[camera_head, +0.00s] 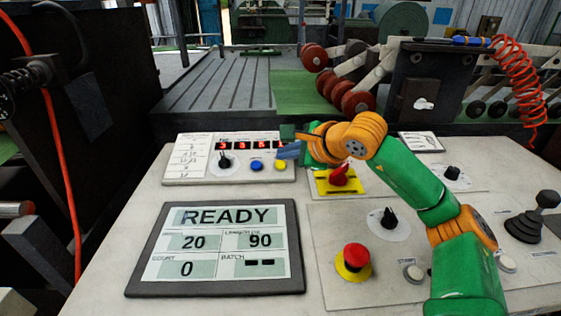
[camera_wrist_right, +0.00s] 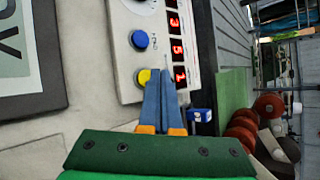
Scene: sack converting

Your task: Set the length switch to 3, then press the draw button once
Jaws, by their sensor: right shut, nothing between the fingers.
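A pale control box (camera_head: 172,180) on the console carries a row of red digits (camera_head: 250,145), a black rotary knob (camera_head: 224,161), a blue button (camera_head: 257,166) and a yellow button (camera_head: 280,165). I cannot read which knob is the length switch or which button is the draw button. My right gripper (camera_head: 284,152) is shut and empty, in front of the right end of this box. In the right wrist view its blue fingertips (camera_wrist_right: 164,74) are together, close beside the yellow button (camera_wrist_right: 143,77); contact cannot be told. The blue button (camera_wrist_right: 139,39) is farther off. My left gripper is not in view.
The screen (camera_head: 216,250) reads READY, with 20, 90 and 0. Other controls include a red switch on a yellow plate (camera_head: 322,184), black knobs (camera_head: 389,218) (camera_head: 452,173), a red mushroom button (camera_head: 355,256), and a black joystick (camera_head: 528,222). A roller machine (camera_head: 352,100) stands behind.

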